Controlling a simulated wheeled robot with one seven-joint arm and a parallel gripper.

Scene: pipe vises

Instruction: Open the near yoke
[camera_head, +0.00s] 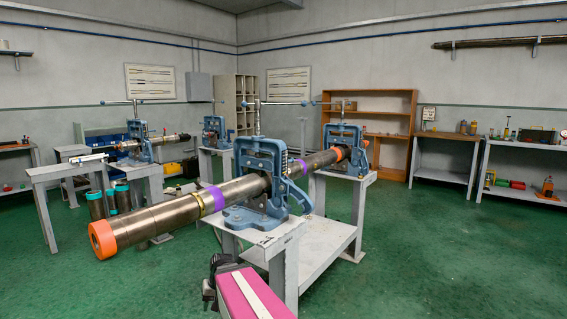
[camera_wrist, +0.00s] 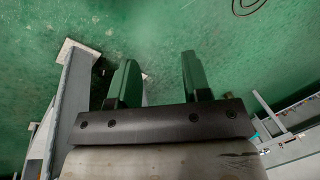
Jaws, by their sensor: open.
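The near yoke (camera_head: 262,157) is the blue upright frame of the front pipe vise, with a T-handle screw (camera_head: 257,103) on top. It stands upright over a long steel pipe (camera_head: 165,218) and looks closed around it. A blue curved arm (camera_head: 301,196) shows at the right side of its base (camera_head: 255,217). My gripper (camera_wrist: 160,62) is open and empty in the wrist view, with two dark fingers apart above green floor. The yoke is not recognisable in the wrist view, so their exact distance cannot be told.
The vise stands on a grey bench (camera_head: 316,245). A second blue vise (camera_head: 343,138) holds the pipe farther back. The pipe's orange end (camera_head: 102,240) sticks out left. A grey bench-like edge (camera_wrist: 72,105) lies left of my fingers. Floor at right (camera_head: 450,250) is clear.

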